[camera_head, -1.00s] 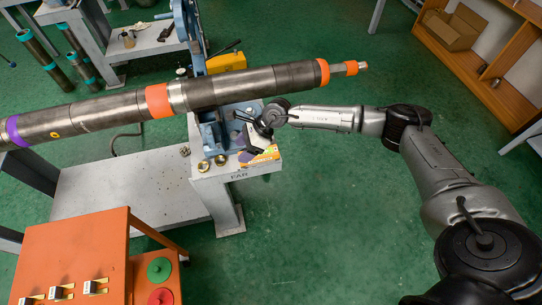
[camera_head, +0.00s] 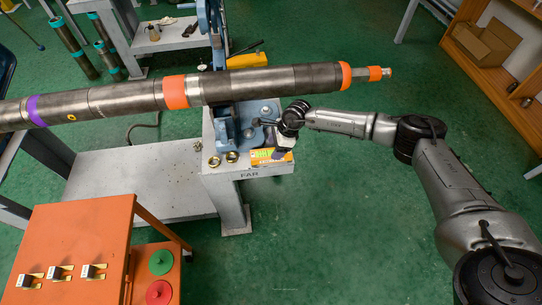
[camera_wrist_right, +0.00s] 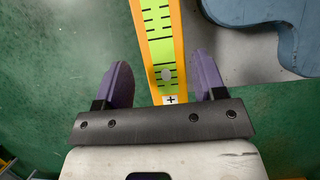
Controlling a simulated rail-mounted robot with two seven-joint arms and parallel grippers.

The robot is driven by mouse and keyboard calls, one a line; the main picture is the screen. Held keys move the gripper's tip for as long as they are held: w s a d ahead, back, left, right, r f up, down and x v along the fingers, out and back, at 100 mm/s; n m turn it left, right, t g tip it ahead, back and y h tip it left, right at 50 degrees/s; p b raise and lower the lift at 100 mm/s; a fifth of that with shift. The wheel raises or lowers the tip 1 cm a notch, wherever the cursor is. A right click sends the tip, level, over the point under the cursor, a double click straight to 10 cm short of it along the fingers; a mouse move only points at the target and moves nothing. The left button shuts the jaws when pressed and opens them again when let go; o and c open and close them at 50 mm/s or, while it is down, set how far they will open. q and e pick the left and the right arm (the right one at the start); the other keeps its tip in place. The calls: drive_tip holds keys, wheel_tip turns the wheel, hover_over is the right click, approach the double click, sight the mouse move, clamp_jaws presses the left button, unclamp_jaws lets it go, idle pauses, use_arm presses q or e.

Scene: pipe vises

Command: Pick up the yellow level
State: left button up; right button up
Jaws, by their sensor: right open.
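The yellow level (camera_head: 263,155), with a yellow-orange edge and a green face, lies on the front end of the grey stand marked FAR. In the right wrist view the level (camera_wrist_right: 162,45) runs lengthwise between my two purple fingers, with dark scale marks on its green face. My right gripper (camera_wrist_right: 163,62) is open, with a finger to each side of the level and a visible gap on both sides. In the head view my right gripper (camera_head: 281,141) is over the right end of the level and hides part of it. My left gripper is not in view.
A long steel pipe (camera_head: 130,96) with orange and purple bands crosses above the stand. A blue vise (camera_head: 225,133) is beside the level, and brass rings (camera_head: 232,157) lie to its left. An orange control panel (camera_head: 75,240) stands at front left.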

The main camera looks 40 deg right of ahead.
drive_tip(key=x, duration=0.1)
drive_tip(key=b+x, duration=0.1)
drive_tip(key=x, duration=0.2)
drive_tip(key=shift+d, duration=0.3)
drive_tip(key=shift+b+x, duration=0.4)
drive_tip(key=shift+x, duration=0.35)
drive_tip(key=shift+c, duration=0.4)
drive_tip(key=c, duration=0.7)
drive_tip(key=shift+r, duration=0.15)
drive_tip(key=shift+c, duration=1.3)
